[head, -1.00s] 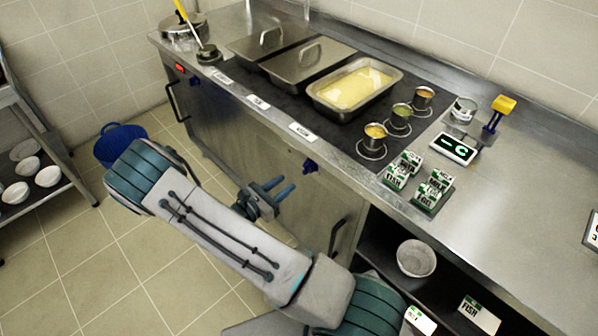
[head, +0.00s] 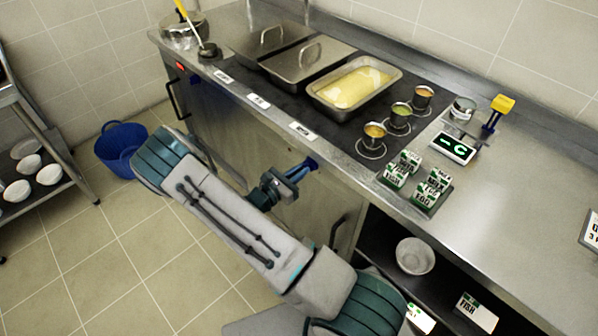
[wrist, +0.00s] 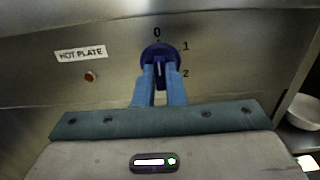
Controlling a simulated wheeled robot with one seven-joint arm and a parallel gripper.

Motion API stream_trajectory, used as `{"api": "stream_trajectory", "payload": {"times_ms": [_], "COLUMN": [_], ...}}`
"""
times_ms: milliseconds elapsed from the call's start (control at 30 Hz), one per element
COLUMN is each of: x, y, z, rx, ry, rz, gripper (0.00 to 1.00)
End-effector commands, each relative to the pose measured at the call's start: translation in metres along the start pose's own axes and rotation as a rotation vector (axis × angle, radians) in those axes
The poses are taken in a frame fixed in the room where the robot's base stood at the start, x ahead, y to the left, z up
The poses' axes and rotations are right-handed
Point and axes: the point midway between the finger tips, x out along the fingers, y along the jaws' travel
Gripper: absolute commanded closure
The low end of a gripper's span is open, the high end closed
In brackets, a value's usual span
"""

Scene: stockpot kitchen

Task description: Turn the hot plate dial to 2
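The hot plate dial (wrist: 158,51) is a dark blue round knob on the steel cabinet front, with 0 printed above it and 1 and 2 down its right side. The HOT PLATE label (wrist: 81,54) is to its left. My gripper (wrist: 160,70) has its two blue fingers at the dial, one on each side of its middle, with a gap between them. I cannot tell whether they touch it. In the head view my gripper (head: 302,168) reaches the cabinet front and mostly hides the dial. The dial's pointer is partly hidden, so its setting is unclear.
A small red lamp (wrist: 90,76) is below the label. Above is the counter with a yellow-filled pan (head: 352,88), several small pots and cartons. An open shelf with a white bowl (head: 415,256) is to the right. A blue bucket (head: 121,148) stands on the floor.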

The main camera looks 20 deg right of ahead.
Motion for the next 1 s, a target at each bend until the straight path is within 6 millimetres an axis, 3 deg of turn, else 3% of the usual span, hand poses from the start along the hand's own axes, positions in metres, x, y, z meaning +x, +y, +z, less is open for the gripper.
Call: {"api": "stream_trajectory", "payload": {"times_ms": [467,1000], "x": [-0.0006,-0.0008], "y": [-0.0007,-0.0026], "z": [-0.0025,-0.0056], "rx": [0.112,0.593], "ry": [0.001,0.001], "rz": [-0.001,-0.001], "gripper": [1.0,1.0]}}
